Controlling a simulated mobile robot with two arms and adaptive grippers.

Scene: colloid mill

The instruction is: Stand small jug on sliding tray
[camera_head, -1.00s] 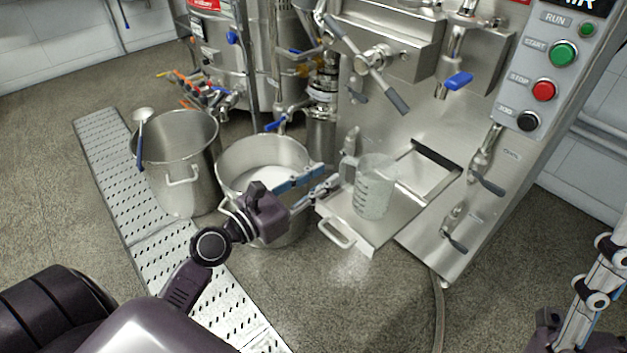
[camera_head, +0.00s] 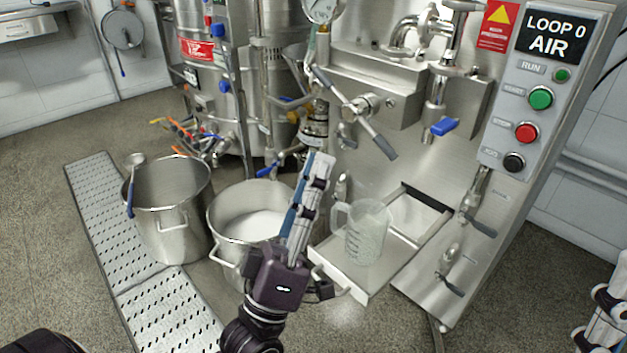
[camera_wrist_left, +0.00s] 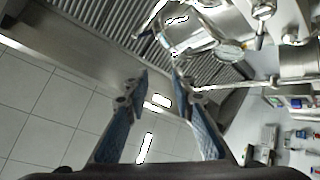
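The small jug (camera_head: 367,236), clear plastic with graduation marks and a handle on its left, stands upright on the sliding tray (camera_head: 338,270). The metal tray sticks out from the machine's front. My left gripper (camera_head: 318,165) points upward, left of the jug and apart from it in the picture. In the left wrist view my left gripper (camera_wrist_left: 160,78) has its two blue-padded fingers apart, with nothing between them. My right gripper (camera_head: 606,310) shows only partly at the right edge; its opening cannot be made out.
A steel pot with white contents (camera_head: 245,226) stands left of the tray, partly behind my left gripper. A taller pot with a ladle (camera_head: 172,215) is further left. Valve levers (camera_head: 375,142) and a control panel (camera_head: 530,120) are on the machine. The floor in front is clear.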

